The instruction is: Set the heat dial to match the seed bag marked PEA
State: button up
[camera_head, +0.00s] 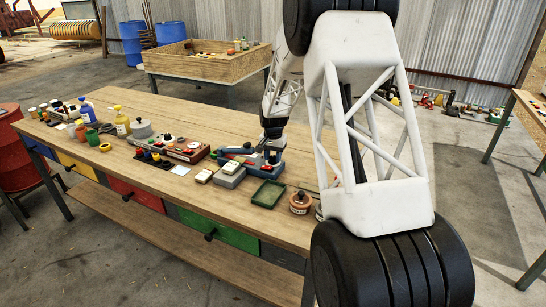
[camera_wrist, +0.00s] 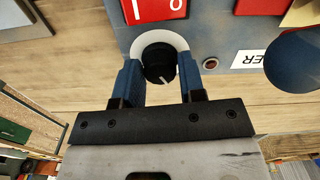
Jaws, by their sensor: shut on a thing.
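In the wrist view, a black heat dial (camera_wrist: 160,64) with a short pale pointer line sits in a white ring on a blue-grey panel (camera_wrist: 215,45). My gripper (camera_wrist: 161,72) has its blue fingers on either side of the dial, shut on it. In the head view, my gripper (camera_head: 272,153) is at the blue device on the workbench, and the dial is hidden there. Small pale packets (camera_head: 204,176) lie beside the device. I cannot tell whether they are seed bags, and no PEA mark is readable.
Bottles, a red-fronted unit (camera_head: 190,150) and other items line the left. A red plate (camera_wrist: 155,8) is close beside the dial.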

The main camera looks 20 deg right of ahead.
aim_at(273, 157)
jog(key=m, duration=0.5)
jog(key=shift+m, duration=0.3)
dwell(0.4)
jog(key=o, duration=0.9)
jog(key=shift+r, duration=0.15)
jog(key=shift+r, duration=3.8)
